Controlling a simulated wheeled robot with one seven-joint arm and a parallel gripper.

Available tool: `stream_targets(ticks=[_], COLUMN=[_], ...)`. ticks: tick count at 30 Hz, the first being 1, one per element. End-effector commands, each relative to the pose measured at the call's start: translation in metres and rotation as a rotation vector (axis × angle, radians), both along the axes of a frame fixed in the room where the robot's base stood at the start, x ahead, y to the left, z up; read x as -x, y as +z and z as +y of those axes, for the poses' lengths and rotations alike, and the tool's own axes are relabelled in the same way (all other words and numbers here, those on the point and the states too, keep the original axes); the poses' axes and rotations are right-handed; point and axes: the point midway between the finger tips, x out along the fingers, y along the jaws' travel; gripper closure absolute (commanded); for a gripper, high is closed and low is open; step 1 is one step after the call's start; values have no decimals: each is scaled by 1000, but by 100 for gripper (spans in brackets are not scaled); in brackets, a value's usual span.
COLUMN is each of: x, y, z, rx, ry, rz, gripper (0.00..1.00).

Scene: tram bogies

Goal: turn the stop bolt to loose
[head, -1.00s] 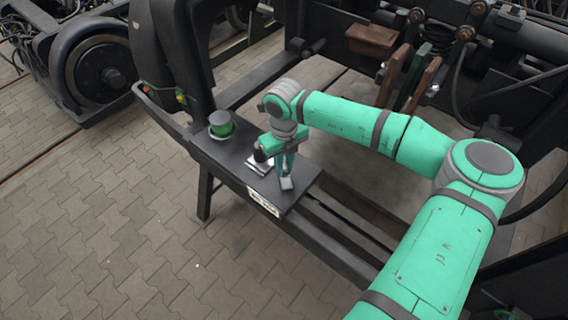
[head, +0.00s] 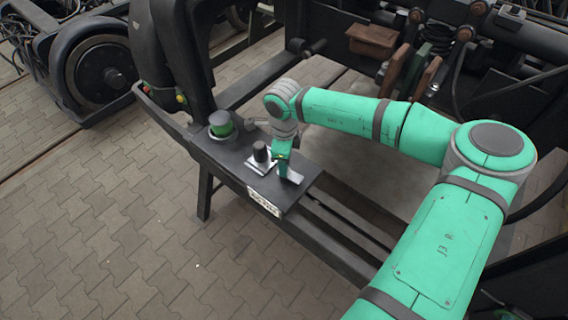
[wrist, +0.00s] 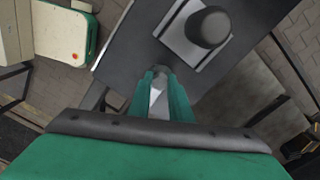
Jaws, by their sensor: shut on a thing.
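My gripper (head: 283,163) is down at the near end of the dark bracket plate (head: 235,158), its fingers close together. In the wrist view, the fingers (wrist: 160,78) are shut on a light grey metal piece, which I take to be the stop bolt (wrist: 157,95). In the head view, a grey flat part of it (head: 294,177) shows just right of the fingers. The fingers hide most of it. A black round knob on a square silver plate (head: 262,152) stands just left of my gripper, apart from the fingers; it also shows in the wrist view (wrist: 207,27).
A green-banded lamp with a grey cap (head: 221,124) stands farther along the plate. A white label (head: 264,202) is on the plate's front edge. Dark bogie frame parts lie behind and right of my arm. Paved floor is clear at left front.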

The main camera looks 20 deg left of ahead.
Motion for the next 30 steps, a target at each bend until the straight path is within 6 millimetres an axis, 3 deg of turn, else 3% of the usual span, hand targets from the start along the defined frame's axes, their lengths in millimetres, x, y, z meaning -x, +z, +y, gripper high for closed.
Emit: stream_targets(ticks=[23,24,25,30], x=[0,0,0,0], y=[1,1,0,0], z=[0,0,0,0], rx=[0,0,0,0], ry=[98,98,98,97], rz=[-1,-1,-1,-1], gripper=[100,72,65,63])
